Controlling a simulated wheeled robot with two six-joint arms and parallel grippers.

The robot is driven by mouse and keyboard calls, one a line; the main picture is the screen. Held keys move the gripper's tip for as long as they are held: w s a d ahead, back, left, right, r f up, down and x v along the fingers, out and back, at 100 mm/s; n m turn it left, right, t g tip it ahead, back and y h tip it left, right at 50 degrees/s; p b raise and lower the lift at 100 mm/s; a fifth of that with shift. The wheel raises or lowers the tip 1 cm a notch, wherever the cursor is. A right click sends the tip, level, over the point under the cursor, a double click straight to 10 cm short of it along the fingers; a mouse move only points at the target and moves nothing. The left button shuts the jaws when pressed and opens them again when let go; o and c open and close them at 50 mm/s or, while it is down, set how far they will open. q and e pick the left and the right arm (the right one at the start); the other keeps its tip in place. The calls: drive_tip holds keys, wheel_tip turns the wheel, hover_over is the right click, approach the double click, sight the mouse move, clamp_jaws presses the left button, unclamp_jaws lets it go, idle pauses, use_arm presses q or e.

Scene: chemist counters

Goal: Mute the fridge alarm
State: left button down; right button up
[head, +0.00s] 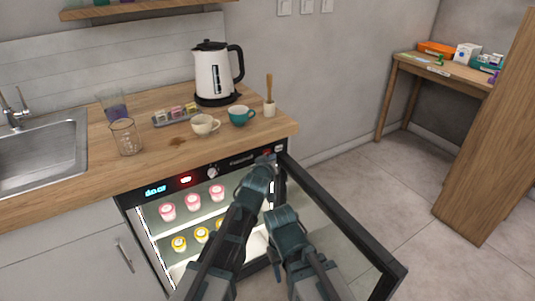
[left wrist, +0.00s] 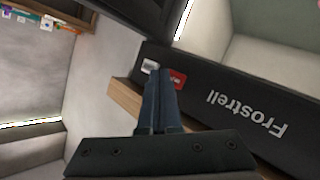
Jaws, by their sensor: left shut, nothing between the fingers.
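The under-counter fridge has a dark control panel (head: 227,165) with a blue display, a red lit indicator (head: 186,180), a knob (head: 212,171) and the name Frostrell. A red button (left wrist: 178,79) and a small white control (left wrist: 150,66) sit beside the name in the left wrist view, where the panel appears upside down. My left gripper (left wrist: 160,76) is shut and empty, its tips beside the red button; I cannot tell whether they touch it. In the head view the left gripper (head: 267,164) is at the panel's right end. My right gripper cannot be made out.
The fridge's glass door (head: 345,222) stands open to the right. Pink and yellow jars stand inside. Floor beyond the door is clear.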

use_arm(q)
drive_tip(key=shift+w, duration=0.1)
idle(0.5)
drive_tip(key=shift+w+a, duration=0.2)
drive_tip(key=shift+w, duration=0.1)
drive_tip(key=shift+w+a, duration=0.25)
drive_tip(key=shift+w, duration=0.15)
idle(0.8)
idle(0.3)
drive_tip(key=shift+s+d, duration=0.45)
drive_tip(key=shift+s, duration=0.35)
